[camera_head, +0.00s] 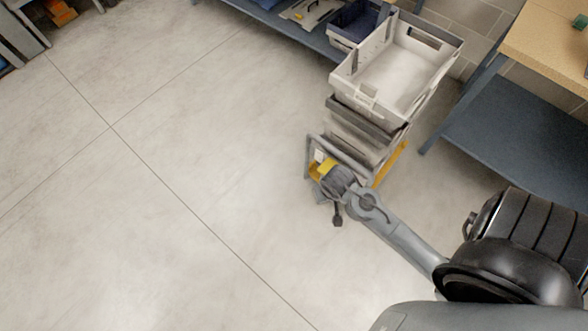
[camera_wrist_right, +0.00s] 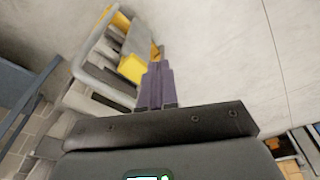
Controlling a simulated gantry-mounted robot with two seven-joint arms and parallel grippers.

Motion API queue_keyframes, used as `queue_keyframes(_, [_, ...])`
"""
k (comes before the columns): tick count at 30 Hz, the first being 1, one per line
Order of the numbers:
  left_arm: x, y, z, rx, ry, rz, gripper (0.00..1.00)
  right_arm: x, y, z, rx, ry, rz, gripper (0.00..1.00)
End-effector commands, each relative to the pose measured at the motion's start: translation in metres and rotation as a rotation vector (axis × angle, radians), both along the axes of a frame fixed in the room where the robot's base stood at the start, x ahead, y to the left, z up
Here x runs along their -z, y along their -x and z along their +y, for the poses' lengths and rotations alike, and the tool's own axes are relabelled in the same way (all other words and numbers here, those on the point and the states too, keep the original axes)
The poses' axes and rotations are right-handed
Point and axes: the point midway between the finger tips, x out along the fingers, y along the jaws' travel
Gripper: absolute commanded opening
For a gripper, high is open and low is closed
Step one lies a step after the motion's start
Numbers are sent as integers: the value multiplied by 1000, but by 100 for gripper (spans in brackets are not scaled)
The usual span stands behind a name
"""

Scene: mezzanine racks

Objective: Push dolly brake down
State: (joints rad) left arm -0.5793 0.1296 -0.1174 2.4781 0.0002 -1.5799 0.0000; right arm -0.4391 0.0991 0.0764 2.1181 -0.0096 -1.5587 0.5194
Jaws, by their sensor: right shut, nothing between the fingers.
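The dolly (camera_head: 391,163) shows as a yellow frame under a stack of grey crates in the head view. A grey tubular bar (camera_head: 309,158) stands at its near end. A yellow pedal-like part (camera_wrist_right: 132,68), which looks like the brake, shows in the right wrist view. My right gripper (camera_wrist_right: 157,66) is shut and empty, its fingers just right of that yellow part. I cannot tell whether they touch it. In the head view my right wrist covers much of the dolly's near end. My left gripper is not in view.
An open, empty light grey crate (camera_head: 390,75) tops the stack. A workbench (camera_head: 545,45) with a blue lower shelf (camera_head: 510,130) stands to the right. A blue rack shelf (camera_head: 290,32) with bins is behind. The floor (camera_head: 150,200) to the left is clear.

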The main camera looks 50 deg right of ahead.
Motion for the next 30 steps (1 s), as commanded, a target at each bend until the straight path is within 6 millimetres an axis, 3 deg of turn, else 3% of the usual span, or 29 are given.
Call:
queue_keyframes(6, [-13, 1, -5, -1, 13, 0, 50, 35, -24, -76, 450, -11, 48, 0])
queue_keyframes(12, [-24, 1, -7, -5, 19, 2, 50, 47, -55, -123, 795, -79, 60, 0])
queue_keyframes(21, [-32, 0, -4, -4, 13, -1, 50, 44, -87, -141, 978, -168, 57, 0])
queue_keyframes(30, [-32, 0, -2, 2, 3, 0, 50, 44, -92, -142, 999, -181, 56, 0])
